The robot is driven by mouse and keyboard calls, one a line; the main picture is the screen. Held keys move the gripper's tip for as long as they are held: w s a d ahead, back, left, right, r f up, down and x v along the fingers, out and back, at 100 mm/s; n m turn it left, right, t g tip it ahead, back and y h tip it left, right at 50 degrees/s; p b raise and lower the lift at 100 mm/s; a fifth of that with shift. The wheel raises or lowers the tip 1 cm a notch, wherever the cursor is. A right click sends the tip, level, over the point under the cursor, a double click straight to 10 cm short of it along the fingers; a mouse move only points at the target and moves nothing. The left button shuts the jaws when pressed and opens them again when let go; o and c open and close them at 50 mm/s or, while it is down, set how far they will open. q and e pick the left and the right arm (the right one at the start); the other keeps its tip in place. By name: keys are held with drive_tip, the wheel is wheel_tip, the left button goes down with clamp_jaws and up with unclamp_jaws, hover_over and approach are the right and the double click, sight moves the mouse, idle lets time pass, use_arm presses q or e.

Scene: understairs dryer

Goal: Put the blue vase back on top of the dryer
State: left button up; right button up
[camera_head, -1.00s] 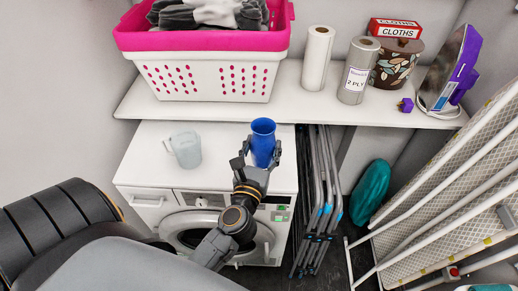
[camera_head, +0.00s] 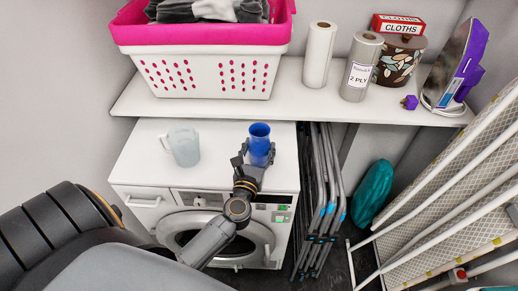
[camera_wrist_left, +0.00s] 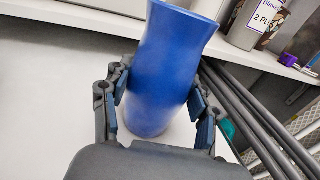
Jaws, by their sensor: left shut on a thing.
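The blue vase (camera_head: 259,139) is upright over the right part of the white top of the dryer (camera_head: 217,171). My left gripper (camera_head: 256,159) is shut on the vase, with a finger on each side of it. In the left wrist view the vase (camera_wrist_left: 166,70) stands between the two padded fingers (camera_wrist_left: 160,105), its flared rim at the top. Its base seems to be at or just above the white surface; I cannot tell whether it touches. My right gripper is not in view.
A translucent jug (camera_head: 184,146) stands on the dryer, left of the vase. A shelf (camera_head: 225,109) behind holds a pink-and-white basket (camera_head: 205,75), paper rolls (camera_head: 319,55) and a patterned pot (camera_head: 398,64). Folded metal frames (camera_head: 322,190) stand right of the dryer.

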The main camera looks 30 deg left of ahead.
use_arm(q)
drive_tip(key=shift+f, duration=0.1)
drive_tip(key=o, duration=1.5)
